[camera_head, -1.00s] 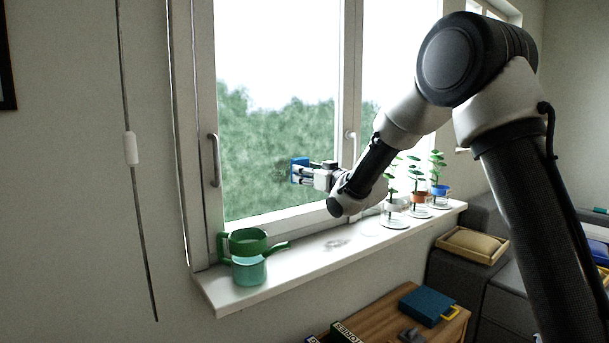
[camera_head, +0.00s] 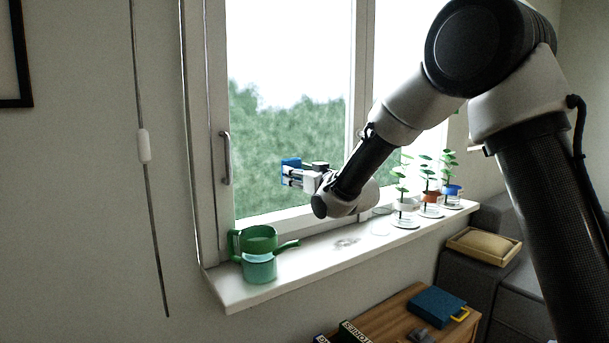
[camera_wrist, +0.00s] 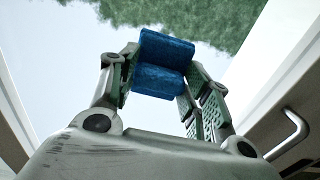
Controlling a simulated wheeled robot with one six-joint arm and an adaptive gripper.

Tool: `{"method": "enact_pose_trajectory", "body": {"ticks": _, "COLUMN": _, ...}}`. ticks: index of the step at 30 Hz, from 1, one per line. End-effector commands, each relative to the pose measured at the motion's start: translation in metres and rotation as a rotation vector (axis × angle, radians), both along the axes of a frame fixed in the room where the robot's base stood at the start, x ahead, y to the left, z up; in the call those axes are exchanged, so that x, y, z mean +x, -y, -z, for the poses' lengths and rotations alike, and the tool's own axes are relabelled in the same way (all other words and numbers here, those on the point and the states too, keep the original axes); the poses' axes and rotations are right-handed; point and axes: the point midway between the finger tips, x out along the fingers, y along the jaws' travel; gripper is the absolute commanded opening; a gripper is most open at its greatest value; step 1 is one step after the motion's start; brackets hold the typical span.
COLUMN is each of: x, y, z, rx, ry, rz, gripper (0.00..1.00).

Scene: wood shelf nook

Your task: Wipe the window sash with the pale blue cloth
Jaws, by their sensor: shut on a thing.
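My gripper (camera_head: 290,176) is in front of the left window pane, above the sill. It is shut on a folded blue cloth (camera_head: 291,162), more strong blue than pale. In the wrist view the cloth (camera_wrist: 165,50) sits between the two fingers (camera_wrist: 160,80), with the glass and trees behind it. The white window sash (camera_head: 217,80) frames the pane, with a grey handle (camera_head: 225,158) on its left side, left of my gripper. I cannot tell whether the cloth touches the glass.
A green watering can (camera_head: 258,240) stands on the left of the white sill (camera_head: 320,262). Several potted plants (camera_head: 428,185) stand on its right. The sill between them is mostly clear. A wooden table (camera_head: 395,315) with a blue case (camera_head: 436,302) is below. A blind cord (camera_head: 143,146) hangs at left.

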Motion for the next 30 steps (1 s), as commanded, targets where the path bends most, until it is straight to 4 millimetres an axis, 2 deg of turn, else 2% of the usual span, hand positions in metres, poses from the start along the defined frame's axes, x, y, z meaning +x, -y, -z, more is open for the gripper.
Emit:
{"method": "enact_pose_trajectory", "body": {"ticks": 5, "x": -0.003, "y": -0.006, "z": 0.0, "rx": 0.0, "ry": 0.0, "rz": 0.0, "gripper": 0.29}}
{"method": "enact_pose_trajectory", "body": {"ticks": 13, "x": -0.016, "y": -0.028, "z": 0.0, "rx": 0.001, "ry": 0.0, "rz": -0.001, "gripper": 0.29}}
{"method": "enact_pose_trajectory", "body": {"ticks": 20, "x": -0.018, "y": -0.033, "z": -0.002, "rx": 0.0, "ry": 0.001, "rz": 0.0, "gripper": 0.29}}
{"method": "enact_pose_trajectory", "body": {"ticks": 30, "x": -0.02, "y": -0.031, "z": -0.027, "rx": 0.001, "ry": 0.003, "rz": 0.0, "gripper": 0.29}}
